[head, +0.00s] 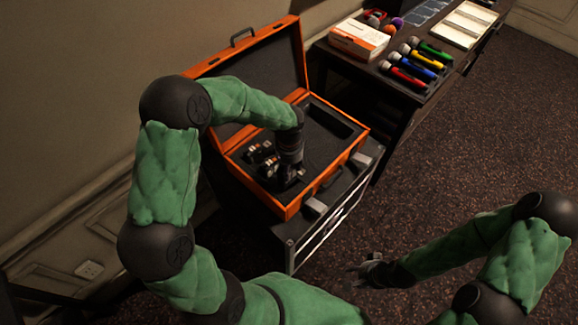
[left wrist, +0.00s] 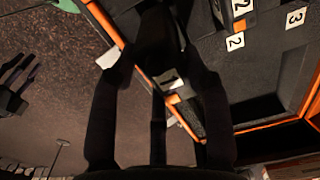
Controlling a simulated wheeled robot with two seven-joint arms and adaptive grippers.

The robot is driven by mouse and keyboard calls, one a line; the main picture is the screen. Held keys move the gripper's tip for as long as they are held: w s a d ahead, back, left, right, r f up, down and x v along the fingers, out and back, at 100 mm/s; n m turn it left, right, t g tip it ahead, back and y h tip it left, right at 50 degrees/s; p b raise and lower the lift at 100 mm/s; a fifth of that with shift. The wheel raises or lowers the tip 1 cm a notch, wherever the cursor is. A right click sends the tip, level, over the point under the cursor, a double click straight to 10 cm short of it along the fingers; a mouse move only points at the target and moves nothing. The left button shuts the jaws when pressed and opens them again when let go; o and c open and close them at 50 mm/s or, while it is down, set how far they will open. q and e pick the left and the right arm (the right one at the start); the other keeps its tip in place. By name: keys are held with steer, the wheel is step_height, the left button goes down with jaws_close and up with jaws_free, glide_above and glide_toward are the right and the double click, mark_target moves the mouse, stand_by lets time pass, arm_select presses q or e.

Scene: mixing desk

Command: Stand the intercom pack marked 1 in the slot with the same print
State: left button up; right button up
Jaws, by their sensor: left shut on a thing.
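My left gripper (head: 287,180) reaches down into the front part of the open orange case (head: 236,153). It is shut on a dark intercom pack (left wrist: 160,35), which shows between the fingers in the left wrist view. A white label that seems to read 1 (left wrist: 170,82) shows between the fingers; I cannot tell whether it is on the pack or the foam. The pack's lower end and its slot are hidden. A label 2 (left wrist: 235,42) and a label 3 (left wrist: 296,17) lie on the dark foam. My right gripper (head: 358,275) is open and empty, low beside the case.
Other packs (head: 252,154) stand in the case left of my gripper. The raised lid (head: 302,55) is behind. The case rests on a dark trunk (head: 325,215). A side table holds a white-orange box (head: 358,40) and several coloured microphones (head: 420,62). The floor at right is clear.

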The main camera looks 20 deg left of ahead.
arm_select(q)
steer(key=shift+f+b, duration=2.4)
steer(key=shift+f, duration=1)
steer(key=shift+f, duration=0.25)
steer(key=o, duration=1.5)
step_height(320, 180, up, 12)
